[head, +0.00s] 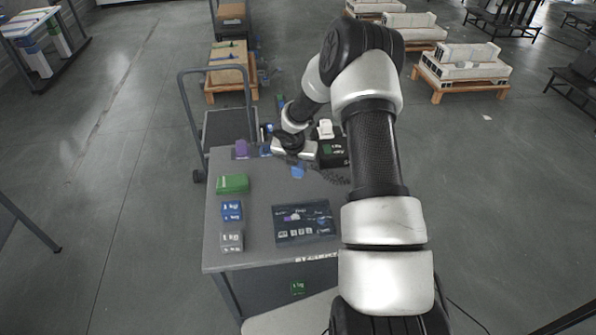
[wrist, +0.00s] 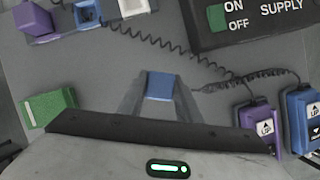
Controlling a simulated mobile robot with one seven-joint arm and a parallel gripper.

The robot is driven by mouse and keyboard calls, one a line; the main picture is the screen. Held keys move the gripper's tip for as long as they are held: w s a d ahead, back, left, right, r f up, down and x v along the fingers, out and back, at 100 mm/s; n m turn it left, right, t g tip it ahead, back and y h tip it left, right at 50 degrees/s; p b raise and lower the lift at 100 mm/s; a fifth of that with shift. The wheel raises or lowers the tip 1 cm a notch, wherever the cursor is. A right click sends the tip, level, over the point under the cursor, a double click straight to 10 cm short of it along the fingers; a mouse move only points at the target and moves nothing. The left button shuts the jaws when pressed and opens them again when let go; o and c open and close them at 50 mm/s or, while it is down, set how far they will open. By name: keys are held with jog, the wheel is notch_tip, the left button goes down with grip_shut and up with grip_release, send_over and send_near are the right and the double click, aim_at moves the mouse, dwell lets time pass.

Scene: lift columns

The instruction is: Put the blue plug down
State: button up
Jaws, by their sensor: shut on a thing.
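My gripper (wrist: 158,92) is shut on the blue plug (wrist: 160,86), which sits between the two grey fingertips. In the head view the blue plug (head: 298,172) shows just below my gripper (head: 297,162), over the grey table (head: 262,188). I cannot tell whether the plug touches the tabletop. A blue socket-like piece (wrist: 88,13) stands at the top left of the wrist view, beside a purple block (wrist: 38,18).
A black supply box (wrist: 250,22) with a green switch lies at upper right. Purple (wrist: 256,124) and blue (wrist: 301,118) "UP" units stand at right. A green block (head: 233,184), blue weight (head: 232,210), grey weight (head: 231,241) and dark panel (head: 304,222) occupy the near table.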

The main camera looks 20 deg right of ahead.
aim_at(298, 171)
jog(key=shift+f, duration=1.25)
jog(key=shift+f, duration=0.25)
jog(key=o, duration=1)
jog(key=shift+r, duration=0.1)
